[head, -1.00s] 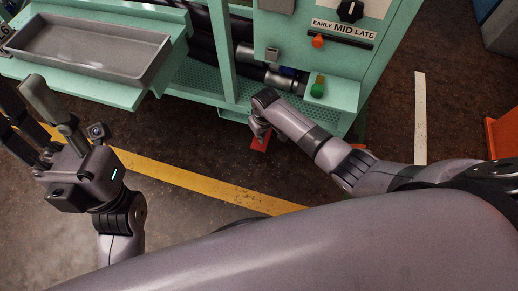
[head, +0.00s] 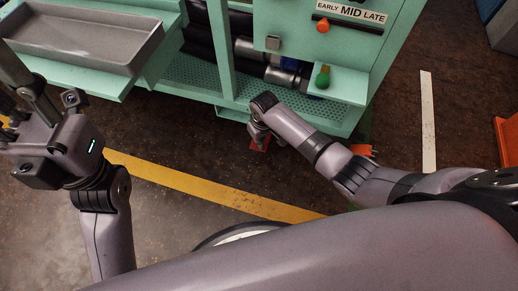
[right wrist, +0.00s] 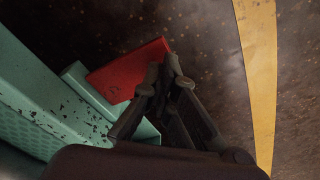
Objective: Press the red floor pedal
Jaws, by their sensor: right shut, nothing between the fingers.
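The red floor pedal (head: 259,144) sits low at the foot of the green machine, mostly hidden behind my right gripper in the head view. In the right wrist view the pedal (right wrist: 128,68) is a flat red plate beside a green block. My right gripper (head: 257,136) points down at it. In the right wrist view its dark fingertips (right wrist: 162,72) are shut and empty and overlap the pedal's right edge. I cannot tell whether they touch it. My left gripper (head: 18,80) is at the left edge of the head view, partly cut off, away from the pedal.
The green machine (head: 342,84) carries a grey tray (head: 85,40), dark hoses, a green knob and an orange knob (head: 323,25). A yellow floor line (head: 215,188) runs before it. A white line (head: 428,120) and an orange object (head: 505,140) are at right.

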